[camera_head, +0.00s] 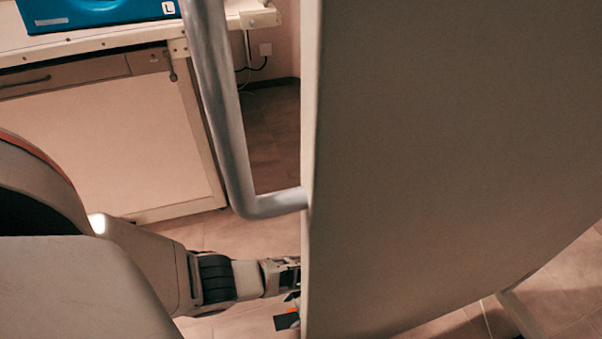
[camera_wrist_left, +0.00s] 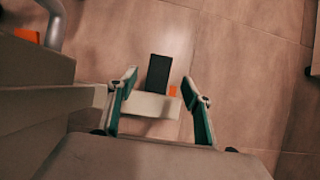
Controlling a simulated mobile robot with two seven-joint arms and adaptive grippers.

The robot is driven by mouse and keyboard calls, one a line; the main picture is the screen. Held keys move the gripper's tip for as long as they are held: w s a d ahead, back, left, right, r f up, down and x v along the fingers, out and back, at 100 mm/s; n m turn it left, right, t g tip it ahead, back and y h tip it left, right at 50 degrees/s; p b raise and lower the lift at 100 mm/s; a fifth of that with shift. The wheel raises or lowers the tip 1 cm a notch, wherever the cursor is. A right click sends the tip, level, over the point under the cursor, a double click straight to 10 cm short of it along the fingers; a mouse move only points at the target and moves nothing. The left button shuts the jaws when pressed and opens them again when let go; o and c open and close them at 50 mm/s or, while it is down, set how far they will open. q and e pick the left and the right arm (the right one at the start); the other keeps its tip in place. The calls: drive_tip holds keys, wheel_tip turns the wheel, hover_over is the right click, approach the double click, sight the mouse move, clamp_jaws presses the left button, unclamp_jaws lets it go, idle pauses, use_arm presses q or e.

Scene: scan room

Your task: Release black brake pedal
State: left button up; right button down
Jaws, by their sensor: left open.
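The black brake pedal (camera_wrist_left: 158,72) shows in the left wrist view as a dark flat rectangle on a pale beige bar (camera_wrist_left: 150,104). My left gripper (camera_wrist_left: 159,82) is open, with one finger on each side of the pedal and a gap to both; no contact shows. In the head view a dark piece (camera_head: 287,321), probably the pedal, sits low beside the large panel. My left gripper (camera_head: 288,276) shows just above it there, its fingertips partly hidden by the panel's edge. My right gripper is in neither view.
A large grey-beige panel (camera_head: 450,150) with a metal rail (camera_head: 222,110) fills the head view's right side, close to my left gripper. A cabinet (camera_head: 110,140) with a blue box (camera_head: 95,12) on top stands at left. Tiled floor (camera_wrist_left: 245,70) lies clear right of the pedal.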

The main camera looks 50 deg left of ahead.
use_arm(q)
drive_tip(key=v, duration=0.4)
drive_tip(key=shift+w+d+r, duration=0.1)
drive_tip(key=shift+r, duration=0.2)
idle(0.3)
